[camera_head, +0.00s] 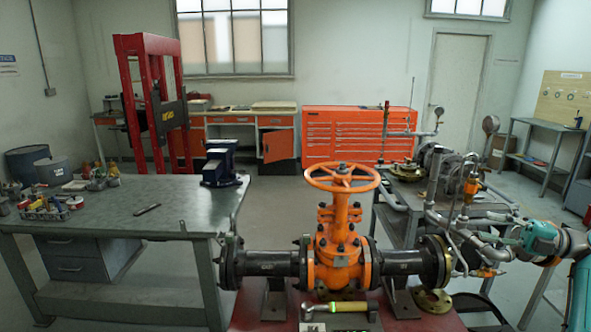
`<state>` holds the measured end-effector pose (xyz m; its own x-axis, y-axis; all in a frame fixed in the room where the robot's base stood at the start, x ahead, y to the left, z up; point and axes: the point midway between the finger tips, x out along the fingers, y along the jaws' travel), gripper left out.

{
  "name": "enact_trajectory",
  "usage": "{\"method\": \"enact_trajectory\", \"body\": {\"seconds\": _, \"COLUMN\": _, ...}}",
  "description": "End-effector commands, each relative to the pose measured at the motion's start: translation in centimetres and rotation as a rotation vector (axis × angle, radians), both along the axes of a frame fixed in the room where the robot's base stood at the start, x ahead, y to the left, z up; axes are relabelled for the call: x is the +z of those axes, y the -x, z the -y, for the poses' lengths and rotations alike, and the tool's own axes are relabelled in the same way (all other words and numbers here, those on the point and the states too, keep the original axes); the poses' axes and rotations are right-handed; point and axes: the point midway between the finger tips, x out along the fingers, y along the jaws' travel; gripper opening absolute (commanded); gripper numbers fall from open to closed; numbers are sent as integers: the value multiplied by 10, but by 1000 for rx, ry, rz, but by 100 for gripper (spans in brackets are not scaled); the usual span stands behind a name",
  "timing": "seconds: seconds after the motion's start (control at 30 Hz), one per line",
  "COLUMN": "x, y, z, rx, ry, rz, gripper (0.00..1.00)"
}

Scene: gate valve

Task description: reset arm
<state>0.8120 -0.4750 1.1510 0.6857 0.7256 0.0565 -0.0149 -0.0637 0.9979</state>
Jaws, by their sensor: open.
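An orange gate valve (340,250) with an orange handwheel (342,177) stands upright at the centre front. Dark flanged pipes join its left and right sides. My teal arm comes in from the right edge, with its wrist at the right of the valve. My gripper (478,243) points left from the wrist, in front of grey pipework that makes its fingers hard to make out. It is open, holds nothing that I can see, and is apart from the handwheel.
A grey workbench (110,213) with a blue vise (222,163) and small containers is at the left. Pipework and gauges on a bench (400,195) stand behind the valve at the right. A red tool cabinet (340,135) is at the back.

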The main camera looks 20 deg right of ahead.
Motion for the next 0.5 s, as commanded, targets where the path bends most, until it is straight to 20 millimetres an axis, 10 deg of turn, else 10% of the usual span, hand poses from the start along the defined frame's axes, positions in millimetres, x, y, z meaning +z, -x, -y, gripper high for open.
{"method": "enact_trajectory", "body": {"seconds": 0.5, "x": -71, "y": -35, "z": -36, "rx": -74, "ry": -141, "rz": -175, "gripper": 45}}
